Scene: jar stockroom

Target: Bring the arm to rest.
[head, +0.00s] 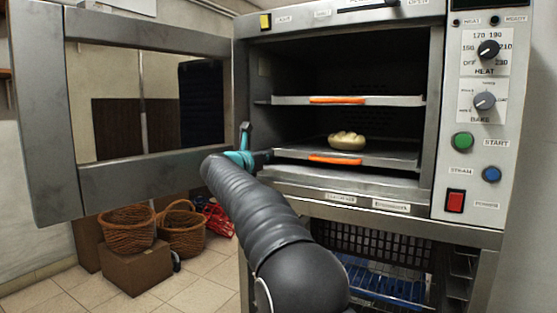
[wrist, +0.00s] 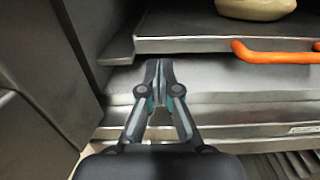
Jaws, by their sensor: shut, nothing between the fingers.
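My arm (head: 262,220) reaches from the lower middle of the head view up to the left front edge of the open oven (head: 300,18). My gripper shows in the wrist view (wrist: 158,68), with its fingertips together and nothing between them. It points at the oven's front, just below and left of the lower tray (wrist: 185,46). Whether the fingertips touch the oven cannot be told.
The oven door (head: 50,110) stands open at left. A pale loaf (head: 347,141) sits on the lower tray, which has an orange handle (head: 335,160). The upper tray (head: 375,101) is empty.

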